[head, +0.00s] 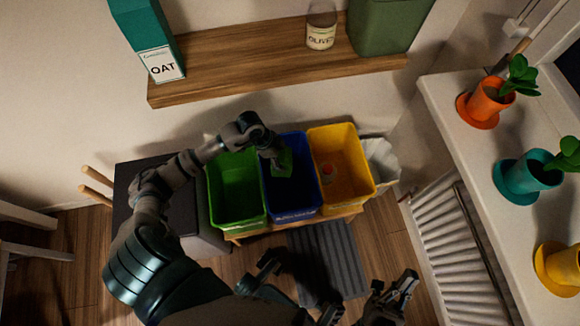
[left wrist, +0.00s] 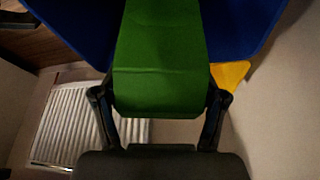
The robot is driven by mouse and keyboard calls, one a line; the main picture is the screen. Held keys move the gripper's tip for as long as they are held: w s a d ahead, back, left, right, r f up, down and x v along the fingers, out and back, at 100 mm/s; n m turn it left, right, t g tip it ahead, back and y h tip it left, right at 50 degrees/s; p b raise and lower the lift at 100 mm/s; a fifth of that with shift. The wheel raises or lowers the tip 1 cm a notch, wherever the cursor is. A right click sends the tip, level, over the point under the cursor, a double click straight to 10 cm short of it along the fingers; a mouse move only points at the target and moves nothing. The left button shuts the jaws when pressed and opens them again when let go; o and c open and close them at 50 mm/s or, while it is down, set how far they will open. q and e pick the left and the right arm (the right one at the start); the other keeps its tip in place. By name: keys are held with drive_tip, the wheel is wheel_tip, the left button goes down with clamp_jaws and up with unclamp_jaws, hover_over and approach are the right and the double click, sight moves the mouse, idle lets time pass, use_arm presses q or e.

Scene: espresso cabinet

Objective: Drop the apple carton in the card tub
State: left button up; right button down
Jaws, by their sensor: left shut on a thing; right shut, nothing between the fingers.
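My left gripper (head: 272,152) is shut on a green carton (head: 284,164) and holds it over the blue tub (head: 293,213). In the left wrist view the carton (left wrist: 160,65) sits between the two fingers, with the blue tub (left wrist: 70,25) behind it. The face towards that camera is plain green; no apple print shows. How far the carton's lower end reaches into the tub is unclear. The writing on the blue tub's front is too small to read. My right gripper (head: 405,282) is shut and empty, low at the bottom of the head view.
A green tub (head: 237,222) stands left of the blue one. A yellow tub (head: 343,202) stands right, with a small red and white thing inside. A wooden shelf (head: 270,60) above bears an oat carton (head: 147,40), a jar (head: 321,25) and a green container (head: 388,25).

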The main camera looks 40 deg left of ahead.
use_arm(q)
drive_tip(key=shift+a+f, duration=0.1)
drive_tip(key=shift+a, duration=0.2)
drive_tip(key=o, duration=1)
drive_tip(key=shift+a, duration=0.15)
drive_tip(key=shift+o, duration=1)
drive_tip(key=shift+d, duration=0.55)
drive_tip(key=shift+d+r, duration=0.35)
drive_tip(key=shift+d, duration=0.25)
drive_tip(key=shift+r, duration=0.15)
drive_tip(key=v, duration=0.3)
drive_tip(key=a+v, duration=0.1)
drive_tip(key=v, duration=0.2)
drive_tip(key=shift+a, duration=0.1)
drive_tip(key=shift+s+r, duration=0.1)
drive_tip(key=shift+r, duration=0.2)
drive_tip(key=shift+d+r, duration=0.35)
drive_tip(key=shift+d, duration=0.4)
use_arm(e)
drive_tip(key=shift+w+d+f, duration=0.1)
drive_tip(key=shift+d, duration=0.6)
